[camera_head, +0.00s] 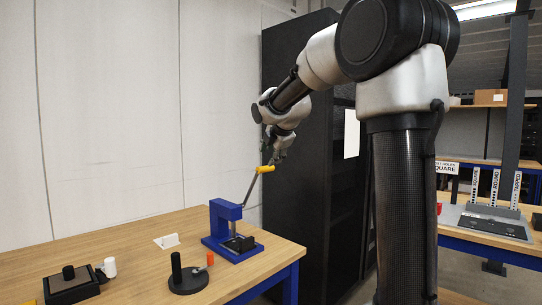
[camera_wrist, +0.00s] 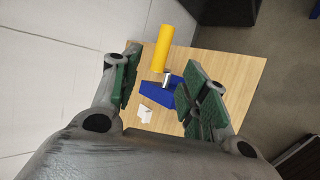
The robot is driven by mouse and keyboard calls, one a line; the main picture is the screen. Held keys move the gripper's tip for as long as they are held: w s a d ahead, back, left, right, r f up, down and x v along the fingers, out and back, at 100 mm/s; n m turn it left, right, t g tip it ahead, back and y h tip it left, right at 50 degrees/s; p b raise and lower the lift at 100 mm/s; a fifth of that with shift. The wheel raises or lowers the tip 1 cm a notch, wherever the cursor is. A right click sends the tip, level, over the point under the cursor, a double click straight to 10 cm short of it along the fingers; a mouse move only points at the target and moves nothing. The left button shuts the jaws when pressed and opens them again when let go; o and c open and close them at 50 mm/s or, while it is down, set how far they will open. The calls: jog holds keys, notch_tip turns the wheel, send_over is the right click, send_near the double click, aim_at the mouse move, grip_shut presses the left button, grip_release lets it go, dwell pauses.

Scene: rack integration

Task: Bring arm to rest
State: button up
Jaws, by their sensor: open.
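My gripper (camera_head: 272,155) hangs at the end of my raised arm, just above the yellow handle (camera_head: 265,169) of the blue press (camera_head: 222,222). In the wrist view my gripper (camera_wrist: 160,88) is open, its green-padded fingers wide apart with nothing held. The yellow handle (camera_wrist: 162,48) shows beyond the fingers, near the middle. I cannot tell the exact gap between fingers and handle. The press lever slants up and right from the blue frame, which stands on the wooden table (camera_head: 130,262).
A round black fixture (camera_head: 188,282), a black block with a knob (camera_head: 70,288), a white cylinder (camera_head: 110,267) and a small white card (camera_head: 166,241) stand on the table. A tall black cabinet (camera_head: 297,190) is behind my arm. Another bench (camera_head: 490,240) is at right.

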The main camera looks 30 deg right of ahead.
dwell(0.3)
jog(key=s+f+m+g, duration=0.4)
jog(key=s+f+m, duration=0.4)
jog(key=f+m, duration=0.15)
jog(key=s+a+f+m, duration=0.1)
jog(key=s+f+m, duration=0.1)
jog(key=s, duration=0.8)
jog(key=s+a+f+m+g+y, duration=0.1)
jog(key=s+m, duration=0.4)
jog(key=s, duration=0.6)
jog(key=s+a+f+m+g, duration=0.1)
jog(key=s+a+f+m, duration=0.1)
jog(key=s, duration=0.9)
jog(key=shift+a+f+m+y, duration=0.3)
jog(key=shift+a+f+m, duration=0.15)
jog(key=shift+m, duration=0.3)
jog(key=shift+w, duration=0.1)
